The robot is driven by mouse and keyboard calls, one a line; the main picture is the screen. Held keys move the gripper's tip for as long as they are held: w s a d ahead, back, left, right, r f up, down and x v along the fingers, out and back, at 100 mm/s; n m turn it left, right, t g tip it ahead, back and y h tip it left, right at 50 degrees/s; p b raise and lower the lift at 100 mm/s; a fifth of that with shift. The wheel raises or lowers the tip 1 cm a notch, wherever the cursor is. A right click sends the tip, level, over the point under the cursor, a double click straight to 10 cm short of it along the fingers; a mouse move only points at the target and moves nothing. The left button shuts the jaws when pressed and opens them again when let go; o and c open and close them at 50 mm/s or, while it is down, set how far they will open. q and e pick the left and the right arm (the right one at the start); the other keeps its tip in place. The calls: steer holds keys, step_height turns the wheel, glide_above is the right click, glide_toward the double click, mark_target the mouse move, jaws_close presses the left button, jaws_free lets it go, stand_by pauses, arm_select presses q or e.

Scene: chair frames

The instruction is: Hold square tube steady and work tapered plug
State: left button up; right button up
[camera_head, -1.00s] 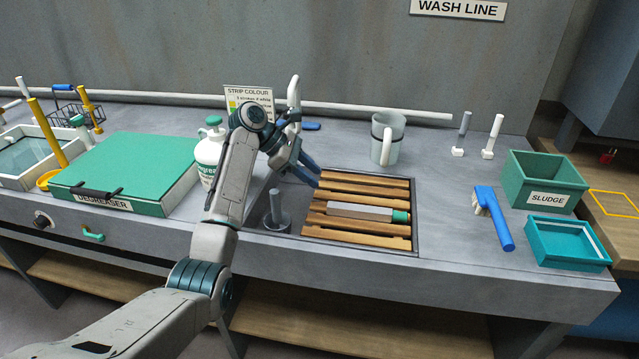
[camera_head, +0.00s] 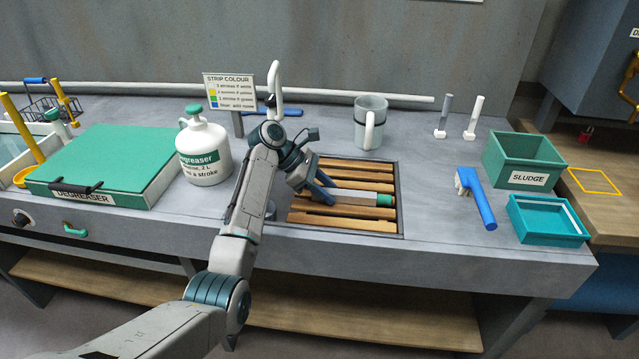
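The square tube (camera_head: 355,197) is pale grey and lies lengthwise across the wooden slats of a sunken rack. The tapered plug (camera_head: 385,201) is green and sits at the tube's right end. My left gripper (camera_head: 326,190) is at the tube's left end, with its blue fingers pointing down beside it. The fingers and wrist hide that end, and I cannot tell whether they touch or grip the tube. My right gripper is not in view.
The slatted rack (camera_head: 343,222) is set into the grey bench. A white degreaser bottle (camera_head: 205,152) stands left of my arm, and a grey mug (camera_head: 370,122) behind the rack. A blue brush (camera_head: 477,196), a green sludge bin (camera_head: 524,160) and a teal tray (camera_head: 546,221) are to the right.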

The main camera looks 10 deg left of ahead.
arm_select(q)
jaws_close()
steer(key=shift+f, duration=0.15)
stand_by(1.1)
steer(key=shift+o, duration=0.7)
jaws_free()
steer(key=shift+c, duration=0.2)
jaws_close()
stand_by(0.6)
